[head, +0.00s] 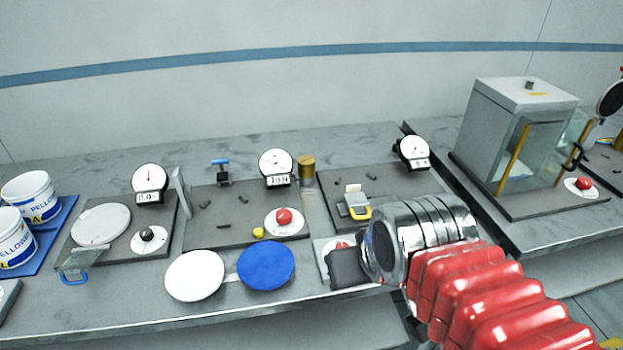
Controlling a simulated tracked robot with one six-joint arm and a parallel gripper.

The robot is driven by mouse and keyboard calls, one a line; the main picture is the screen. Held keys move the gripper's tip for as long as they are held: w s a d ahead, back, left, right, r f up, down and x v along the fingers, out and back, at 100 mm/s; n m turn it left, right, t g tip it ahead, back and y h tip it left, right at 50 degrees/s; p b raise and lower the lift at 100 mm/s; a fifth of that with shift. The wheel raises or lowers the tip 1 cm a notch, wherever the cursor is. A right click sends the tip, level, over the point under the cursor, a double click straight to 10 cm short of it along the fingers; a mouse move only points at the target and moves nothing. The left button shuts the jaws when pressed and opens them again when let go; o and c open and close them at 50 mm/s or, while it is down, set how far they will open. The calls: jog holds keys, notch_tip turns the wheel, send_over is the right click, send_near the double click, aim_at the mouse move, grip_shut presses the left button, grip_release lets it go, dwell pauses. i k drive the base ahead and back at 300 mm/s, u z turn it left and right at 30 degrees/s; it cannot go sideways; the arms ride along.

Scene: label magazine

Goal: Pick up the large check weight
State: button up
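A brass-coloured cylinder (306,168), which looks like the large check weight, stands upright toward the back of the bench, just right of the middle dial gauge. A much smaller yellow piece (258,232) sits on the middle dark plate, nearer the front. My gripper (345,268) is a dark block at the end of my arm, over the front of the bench, in front of and to the right of the cylinder and well apart from it. Its fingers cannot be made out, so I cannot tell whether it is open or holds anything.
Dial gauges (275,167) stand along the back. A red button (283,217), a white disc (194,275) and a blue disc (265,265) lie left of my gripper. A yellow-handled piece (356,205) stands behind it. White tubs (30,197) are far left; a glazed cabinet (512,135) is right.

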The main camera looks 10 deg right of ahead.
aim_at(306, 164)
jog(key=k, duration=1.4)
jog(key=u, duration=0.95)
jog(key=i, duration=1.7)
